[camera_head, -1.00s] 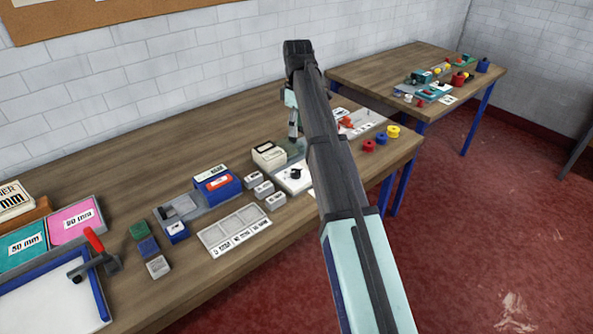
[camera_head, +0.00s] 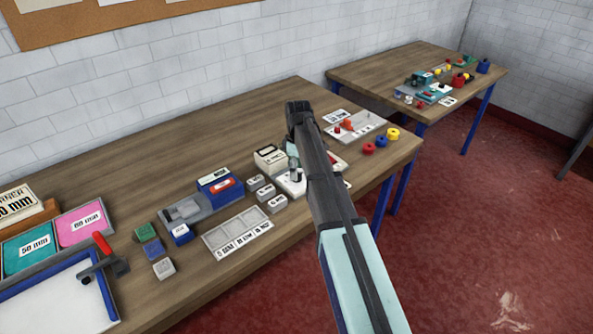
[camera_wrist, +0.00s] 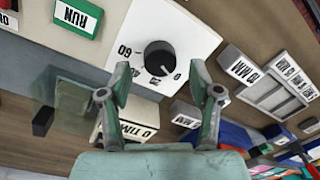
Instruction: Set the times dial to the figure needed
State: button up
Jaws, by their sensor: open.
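The dial (camera_wrist: 160,58) is a round black knob on a white plate (camera_wrist: 130,40) in the wrist view. A white mark on the knob points to the lower right. The figures 60 at left and 0 at right are readable; those below the knob are partly hidden or unclear. My gripper (camera_wrist: 161,72) is open, its two fingers apart on either side of the knob in the picture; contact is not visible. In the head view my arm and gripper (camera_head: 294,165) cover most of the dial plate.
A cream box (camera_head: 270,157) stands behind the plate. Small grey labelled blocks (camera_head: 266,192) and a compartment tray (camera_head: 238,232) lie to the left. A green RUN block (camera_wrist: 75,17) is near the dial plate. Red, blue and yellow spools (camera_head: 381,141) stand at the right.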

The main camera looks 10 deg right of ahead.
jog(key=shift+f, duration=0.9)
jog(key=c, duration=1.1)
jog(key=shift+c, duration=0.2)
